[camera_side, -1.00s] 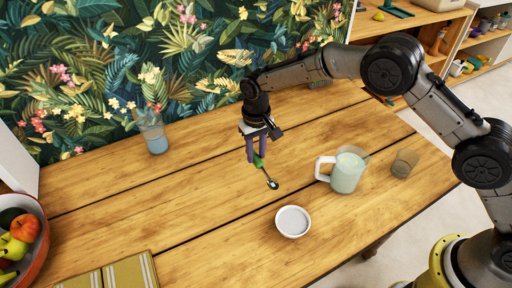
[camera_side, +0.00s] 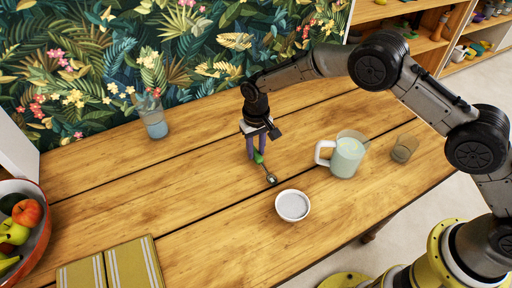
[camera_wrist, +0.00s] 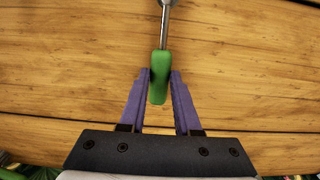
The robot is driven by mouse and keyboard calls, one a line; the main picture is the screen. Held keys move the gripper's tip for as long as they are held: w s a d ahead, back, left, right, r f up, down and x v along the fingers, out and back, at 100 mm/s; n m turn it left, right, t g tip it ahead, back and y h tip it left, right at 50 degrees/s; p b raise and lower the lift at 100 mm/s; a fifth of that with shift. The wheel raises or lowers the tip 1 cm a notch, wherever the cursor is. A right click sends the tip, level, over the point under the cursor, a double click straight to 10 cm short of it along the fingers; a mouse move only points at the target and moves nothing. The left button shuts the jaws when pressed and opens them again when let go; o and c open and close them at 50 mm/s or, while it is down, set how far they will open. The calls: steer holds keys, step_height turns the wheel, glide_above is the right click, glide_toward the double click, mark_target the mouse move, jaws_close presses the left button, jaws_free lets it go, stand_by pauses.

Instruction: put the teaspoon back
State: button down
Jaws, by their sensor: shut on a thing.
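The teaspoon has a green handle and a metal bowl (camera_side: 271,180). My gripper (camera_side: 257,156) is shut on its green handle, with the metal end pointing out toward the front right. In the wrist view the green handle (camera_wrist: 159,78) sits between the two purple fingers of my gripper (camera_wrist: 160,85), and the metal end runs off the top edge. The spoon is over the wooden table (camera_side: 200,190); whether it touches the wood I cannot tell. A small white bowl (camera_side: 292,206) stands just in front of the spoon's tip.
A glass of blue liquid (camera_side: 153,122) is at the back left. A fruit bowl (camera_side: 40,245) and a striped cloth (camera_side: 130,266) lie front left. The table's left middle is clear.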

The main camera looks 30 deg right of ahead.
steer(key=c, duration=0.5)
jaws_free()
steer(key=shift+c, duration=0.2)
steer(key=shift+r, duration=0.15)
step_height(320, 180, up, 14)
steer(key=shift+f, duration=0.2)
